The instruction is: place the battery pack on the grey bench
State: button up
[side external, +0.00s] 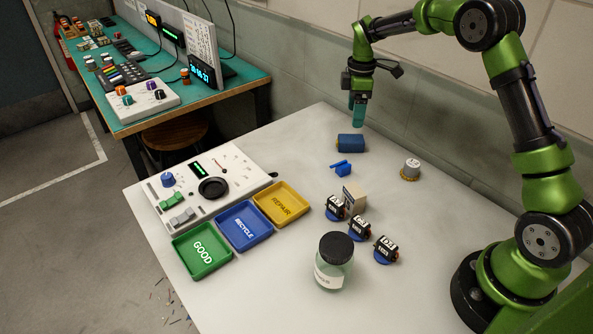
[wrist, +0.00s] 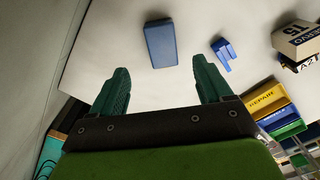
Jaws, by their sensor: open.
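The battery pack seems to be the blue block (side external: 350,143) lying on the light work table (side external: 300,150), near its back edge. It also shows in the wrist view (wrist: 161,44), ahead of my fingers and lying flat. My gripper (side external: 357,112) is above the table, just over and beside the blue block, not touching it. In the wrist view the two green fingers (wrist: 163,90) are apart with nothing between them. The table under the block looks pale grey-white.
A small blue clip-like part (side external: 342,168) lies close to the block. A silver knob-like part (side external: 411,168), several servos (side external: 359,229), a jar (side external: 334,262), trays (side external: 243,225) and a tester panel (side external: 207,187) stand on the table. A teal bench (side external: 190,92) stands behind left.

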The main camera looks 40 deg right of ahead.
jog(key=s+a+r+m+t, duration=0.1)
jog(key=s+a+r+m, duration=0.15)
jog(key=r, duration=0.45)
jog(key=s+a+r+m+t, duration=0.1)
jog(key=s+a+r, duration=0.2)
jog(key=r, duration=0.4)
jog(key=s+a+m+t, duration=0.1)
jog(key=s+a+m, duration=0.2)
jog(key=s, duration=0.4)
jog(key=s+a+m+t+y, duration=0.1)
jog(key=s+a+m+t, duration=0.1)
jog(key=s+a+m, duration=0.2)
jog(key=s+a+m+t+y, duration=0.1)
jog(key=s+a+m+t, duration=0.1)
jog(key=s, duration=0.8)
jog(key=shift+a+r+m, duration=0.25)
jog(key=shift+a+m, duration=0.45)
jog(key=shift+m, duration=0.05)
jog(key=shift+w, duration=0.1)
